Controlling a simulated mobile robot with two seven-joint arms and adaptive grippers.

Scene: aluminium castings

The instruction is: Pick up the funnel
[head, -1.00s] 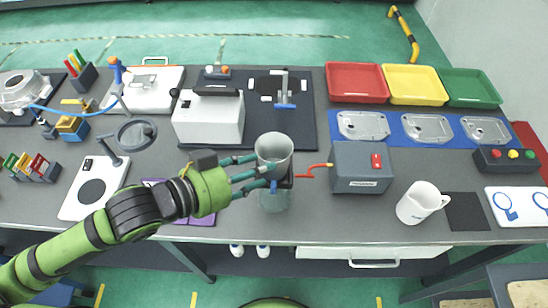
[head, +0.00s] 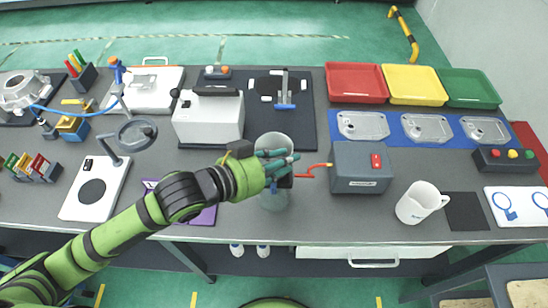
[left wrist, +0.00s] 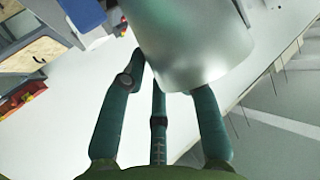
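The funnel (head: 273,140) is a grey, wide-mouthed vessel near the front middle of the bench. In the left wrist view, the funnel (left wrist: 190,40) is a pale metallic shape just beyond the fingers and hides some of the fingertips. The fingers are bent inward; whether they press on the funnel is hidden. My right gripper is not in view.
A grey box with a red switch (head: 362,167) stands close right of the funnel, with a red hook (head: 313,170) between them. A white jug (head: 420,203) is further right. A white machine (head: 208,118) stands behind left. The bench's front edge is near.

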